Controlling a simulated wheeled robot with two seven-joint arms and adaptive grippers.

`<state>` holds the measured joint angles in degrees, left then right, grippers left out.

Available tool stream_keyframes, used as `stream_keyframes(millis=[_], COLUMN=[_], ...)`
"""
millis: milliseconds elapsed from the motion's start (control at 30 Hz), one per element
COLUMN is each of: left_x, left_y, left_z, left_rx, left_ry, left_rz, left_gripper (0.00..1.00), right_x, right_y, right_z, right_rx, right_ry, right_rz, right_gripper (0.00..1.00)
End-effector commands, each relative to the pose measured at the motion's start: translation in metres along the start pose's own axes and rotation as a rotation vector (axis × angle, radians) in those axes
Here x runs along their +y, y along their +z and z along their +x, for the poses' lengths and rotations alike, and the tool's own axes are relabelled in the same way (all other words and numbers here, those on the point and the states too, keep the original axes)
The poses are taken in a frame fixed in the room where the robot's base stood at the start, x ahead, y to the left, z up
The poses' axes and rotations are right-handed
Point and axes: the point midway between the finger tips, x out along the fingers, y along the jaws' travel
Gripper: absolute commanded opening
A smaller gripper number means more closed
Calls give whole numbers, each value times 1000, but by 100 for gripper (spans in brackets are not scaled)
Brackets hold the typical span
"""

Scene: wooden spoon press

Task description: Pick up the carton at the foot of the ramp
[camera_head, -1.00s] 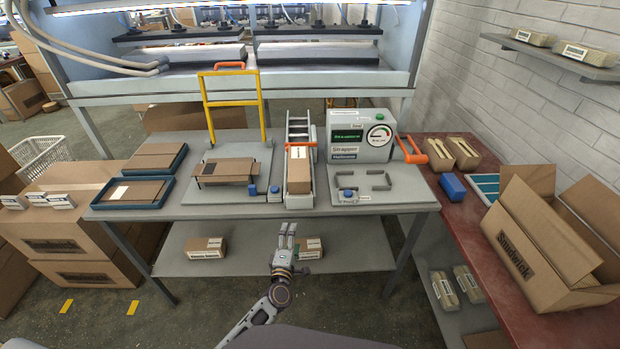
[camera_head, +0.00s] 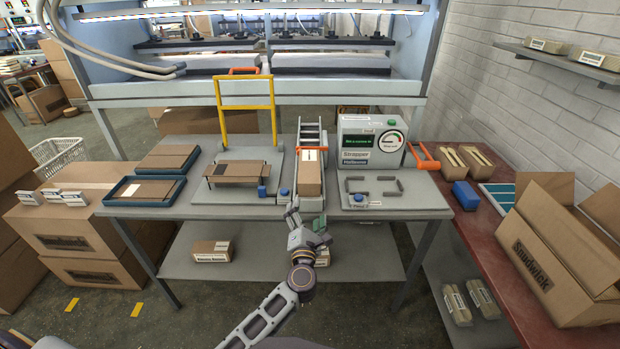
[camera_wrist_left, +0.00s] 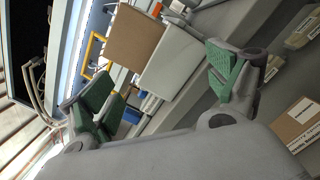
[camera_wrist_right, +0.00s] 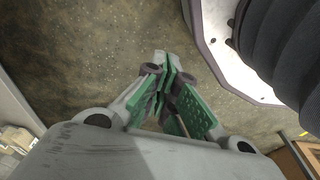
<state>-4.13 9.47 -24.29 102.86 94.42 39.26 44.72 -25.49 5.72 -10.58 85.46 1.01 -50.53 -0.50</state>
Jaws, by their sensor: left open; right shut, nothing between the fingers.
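The brown carton (camera_head: 309,178) with a white label stands at the foot of the grey roller ramp (camera_head: 311,136) on the workbench. My left gripper (camera_head: 292,212) is open and empty at the bench's front edge, just below and left of the carton in the head view. In the left wrist view my left gripper's green-padded fingers (camera_wrist_left: 163,92) are spread wide. A plain brown box face, likely the carton (camera_wrist_left: 135,36), shows beyond them, apart from the pads. My right gripper (camera_wrist_right: 166,85) is shut and empty above the floor in the right wrist view; the head view does not show it.
A strapping machine (camera_head: 371,141) stands right of the ramp, and a yellow-framed press (camera_head: 246,107) stands left. Blue trays (camera_head: 145,191) lie at the bench's left. Cartons (camera_head: 212,251) sit on the lower shelf. An open box (camera_head: 560,250) occupies the red side table.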

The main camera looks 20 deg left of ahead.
Motion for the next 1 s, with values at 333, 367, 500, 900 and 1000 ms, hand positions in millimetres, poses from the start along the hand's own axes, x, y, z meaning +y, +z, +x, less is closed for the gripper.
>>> stream_keyframes(millis=[333, 367, 500, 900, 1000], left_x=[38, 41, 50, 55, 55], left_y=[41, 45, 58, 68, 68], left_z=[-7, -8, -15, -21, -21], left_rx=[58, 63, 88, 108, 107], left_ry=[32, 30, 17, 1, 1], left_rz=[-464, -505, -661, -767, -766], left_gripper=[89, 89, 89, 89, 89], right_x=[-4, -4, -6, -6, -6], right_y=[-23, -25, -31, -35, -35], right_z=[-16, -18, -26, -34, -34], right_rx=[12, 13, 15, 16, 16], right_ry=[-8, -8, -11, -13, -13], right_rz=[0, 0, 0, 0, 0], right_gripper=[0, 0, 0, 0, 0])
